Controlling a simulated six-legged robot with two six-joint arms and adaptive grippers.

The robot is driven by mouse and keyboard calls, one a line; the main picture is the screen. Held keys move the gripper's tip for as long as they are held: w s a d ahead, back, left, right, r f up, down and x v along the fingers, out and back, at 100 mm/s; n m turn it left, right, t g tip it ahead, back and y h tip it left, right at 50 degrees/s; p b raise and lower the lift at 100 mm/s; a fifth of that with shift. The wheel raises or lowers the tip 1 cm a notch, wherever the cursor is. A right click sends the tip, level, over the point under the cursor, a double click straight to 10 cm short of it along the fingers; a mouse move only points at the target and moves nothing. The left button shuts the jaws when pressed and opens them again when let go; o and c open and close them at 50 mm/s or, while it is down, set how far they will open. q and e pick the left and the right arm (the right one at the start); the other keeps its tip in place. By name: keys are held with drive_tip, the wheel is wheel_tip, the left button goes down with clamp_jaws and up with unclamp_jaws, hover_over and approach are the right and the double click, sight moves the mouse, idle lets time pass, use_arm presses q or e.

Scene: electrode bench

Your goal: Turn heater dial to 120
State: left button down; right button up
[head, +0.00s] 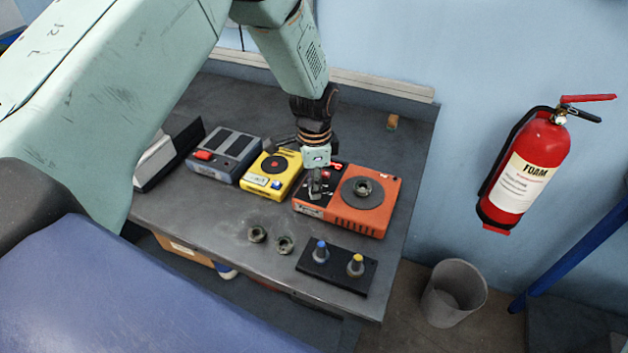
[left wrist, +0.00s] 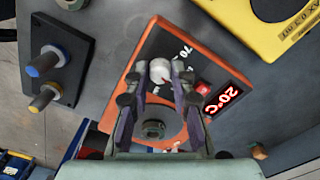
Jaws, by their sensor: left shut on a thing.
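The orange heater (head: 388,222) sits on the bench, with a dark round plate and a small dark ring (head: 364,187) on it. In the left wrist view the heater (left wrist: 128,82) has a black panel, a red switch (left wrist: 203,88) and a red display (left wrist: 226,98) reading 20°C. My left gripper (head: 318,188) is over the panel, pointing down. In the left wrist view its fingertips (left wrist: 162,76) are shut on the pale heater dial (left wrist: 160,68), one on each side. A "70" mark shows beside the dial; the other scale marks are partly hidden by the fingers.
A yellow device (head: 270,175) and a grey device (head: 225,155) stand left of the heater. In front are two small dark rings (head: 258,234) and a black block (head: 335,268) with blue-topped and yellow-topped pegs. The bench's right edge is close to the heater.

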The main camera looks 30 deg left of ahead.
use_arm(q)
drive_tip(key=shift+m, duration=0.9)
drive_tip(key=c, duration=1.1)
unclamp_jaws()
drive_tip(key=shift+w+d, duration=0.1)
drive_tip(key=shift+r, duration=5.95)
